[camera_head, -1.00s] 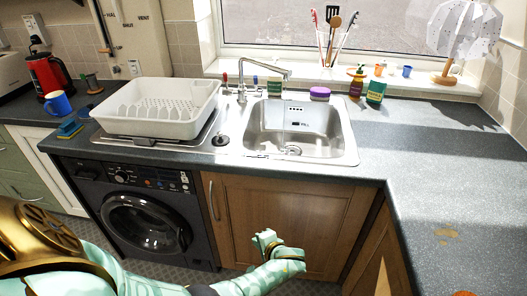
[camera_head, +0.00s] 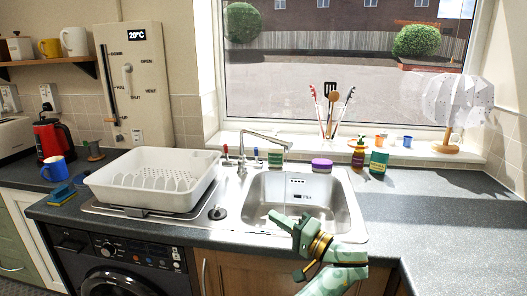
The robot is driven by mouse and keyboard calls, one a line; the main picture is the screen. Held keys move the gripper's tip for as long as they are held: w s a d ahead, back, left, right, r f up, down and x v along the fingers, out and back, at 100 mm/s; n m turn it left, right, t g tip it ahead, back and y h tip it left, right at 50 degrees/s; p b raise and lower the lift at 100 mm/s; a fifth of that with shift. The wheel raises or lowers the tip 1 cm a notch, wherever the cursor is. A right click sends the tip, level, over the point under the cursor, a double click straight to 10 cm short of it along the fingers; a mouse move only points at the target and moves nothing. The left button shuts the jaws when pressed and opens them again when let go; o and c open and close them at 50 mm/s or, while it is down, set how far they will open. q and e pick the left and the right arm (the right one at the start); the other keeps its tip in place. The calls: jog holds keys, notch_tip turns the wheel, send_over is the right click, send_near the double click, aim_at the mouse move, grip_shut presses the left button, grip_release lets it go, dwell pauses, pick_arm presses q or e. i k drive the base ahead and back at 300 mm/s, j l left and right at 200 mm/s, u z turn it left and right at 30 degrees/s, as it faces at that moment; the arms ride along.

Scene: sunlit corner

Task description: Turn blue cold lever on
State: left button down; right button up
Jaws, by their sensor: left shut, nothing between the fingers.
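The tap (camera_head: 262,138) stands behind the sink (camera_head: 335,192), its spout reaching right over the basin. A small red-topped lever (camera_head: 225,150) is left of the tap's base. A small blue-topped lever (camera_head: 256,152) is to its right, close to the spout; its exact turn is too small to tell.
A white dish rack (camera_head: 150,190) stands left of the sink. A green sponge box (camera_head: 275,158), purple-lidded tub (camera_head: 321,165), soap bottle (camera_head: 358,157) and green can (camera_head: 378,162) line the sink's back. The right worktop (camera_head: 430,215) is mostly clear.

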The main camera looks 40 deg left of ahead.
aim_at(257, 165)
jog(key=i+j, duration=1.1)
jog(key=i, duration=0.15)
